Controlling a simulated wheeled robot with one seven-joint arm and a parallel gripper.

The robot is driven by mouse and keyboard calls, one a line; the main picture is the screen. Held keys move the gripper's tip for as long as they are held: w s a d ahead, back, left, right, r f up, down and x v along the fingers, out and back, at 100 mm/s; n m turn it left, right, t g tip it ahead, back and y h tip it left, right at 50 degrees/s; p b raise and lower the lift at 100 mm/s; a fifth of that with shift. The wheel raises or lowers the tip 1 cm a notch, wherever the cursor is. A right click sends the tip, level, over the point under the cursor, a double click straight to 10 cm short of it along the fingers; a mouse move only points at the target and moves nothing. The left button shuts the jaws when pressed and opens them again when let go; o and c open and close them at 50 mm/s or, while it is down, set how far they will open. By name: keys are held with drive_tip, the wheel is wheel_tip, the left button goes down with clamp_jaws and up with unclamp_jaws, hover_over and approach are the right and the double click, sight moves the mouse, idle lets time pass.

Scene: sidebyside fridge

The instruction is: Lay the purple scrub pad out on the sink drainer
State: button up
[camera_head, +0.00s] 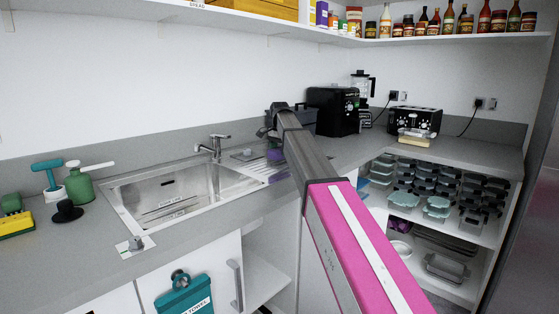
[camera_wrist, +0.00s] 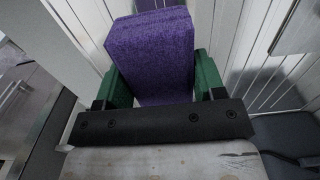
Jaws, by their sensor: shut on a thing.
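The purple scrub pad (camera_wrist: 150,50) is a thick fuzzy block, held between the two green fingers of my gripper (camera_wrist: 163,80) in the wrist view. In the head view a small part of the pad (camera_head: 275,154) shows beside my arm, over the right end of the sink unit. The sink drainer (camera_head: 246,167) is the ridged metal area right of the basin. Its ridges (camera_wrist: 270,82) also show behind the pad in the wrist view. My arm hides part of this area, and I cannot tell whether the pad touches the drainer.
The sink basin (camera_head: 170,195) with its tap (camera_head: 214,146) lies left of the drainer. A green spray bottle (camera_head: 80,185) and a yellow sponge (camera_head: 15,224) stand farther left. A black coffee machine (camera_head: 332,111) and a toaster (camera_head: 414,122) stand right. A loaded shelf (camera_head: 440,36) runs above.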

sight(279, 159)
drive_tip(key=shift+f, duration=2)
drive_tip(key=o, duration=0.9)
drive_tip(key=shift+f, duration=0.1)
wheel_tip(279, 159, up, 12)
drive_tip(key=shift+r, duration=0.15)
